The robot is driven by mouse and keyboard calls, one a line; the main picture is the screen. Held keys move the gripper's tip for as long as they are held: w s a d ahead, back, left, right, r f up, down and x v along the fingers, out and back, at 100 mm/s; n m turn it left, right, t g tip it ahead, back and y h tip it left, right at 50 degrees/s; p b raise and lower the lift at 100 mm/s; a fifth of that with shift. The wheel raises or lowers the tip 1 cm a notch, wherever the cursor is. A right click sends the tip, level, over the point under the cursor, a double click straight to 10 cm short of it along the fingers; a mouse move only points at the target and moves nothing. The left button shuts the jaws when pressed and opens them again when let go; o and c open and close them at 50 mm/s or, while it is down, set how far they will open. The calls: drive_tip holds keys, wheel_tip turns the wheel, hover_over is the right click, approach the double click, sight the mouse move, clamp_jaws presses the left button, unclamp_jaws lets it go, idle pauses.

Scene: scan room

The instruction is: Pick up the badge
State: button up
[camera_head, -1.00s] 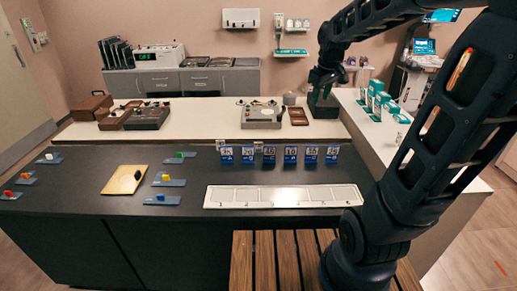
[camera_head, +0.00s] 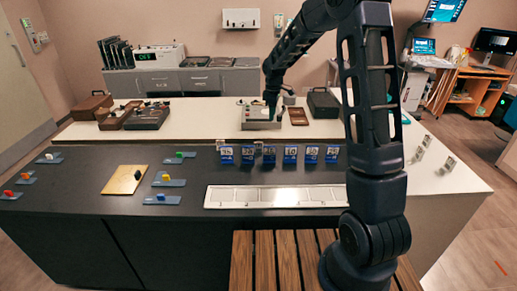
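No single item can be told for certain as the badge. A row of small blue numbered cards (camera_head: 269,154) stands upright on the dark counter, behind a white tray with several compartments (camera_head: 275,197). Several small pale upright pieces (camera_head: 421,152) stand on the right white counter; they are too small to identify. My gripper (camera_head: 271,104) is at the far end of my arm, pointing down over or beside a grey-beige device (camera_head: 258,116) on the rear white counter. It is too small and dark to show whether its fingers are open or hold anything.
A tan board (camera_head: 124,180) and several blue plates with coloured blocks (camera_head: 166,183) lie on the dark counter's left. Brown trays (camera_head: 147,116) and a dark case (camera_head: 322,103) stand on the rear counter. A slatted wooden surface (camera_head: 264,265) is in front. My arm hides part of the right counter.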

drive_tip(key=w+a+f+n, duration=0.1)
drive_tip(key=a+f, duration=0.1)
drive_tip(key=f, duration=0.1)
drive_tip(key=w+a+f+n, duration=0.1)
drive_tip(key=w+a+f, duration=0.1)
drive_tip(key=f, duration=0.2)
drive_tip(key=w+a+f+n, duration=0.1)
drive_tip(key=a+f, duration=0.1)
drive_tip(key=f, duration=0.1)
drive_tip(key=shift+w+a+f+g, duration=0.1)
drive_tip(key=shift+w+f+g, duration=0.1)
drive_tip(key=shift+g, duration=0.2)
hover_over(258, 152)
wheel_tip(258, 152, down, 5)
drive_tip(key=shift+w+f, duration=0.15)
drive_tip(key=shift+f, duration=0.05)
drive_tip(key=shift+w+f, duration=0.2)
drive_tip(key=shift+f, duration=2.5)
clamp_jaws()
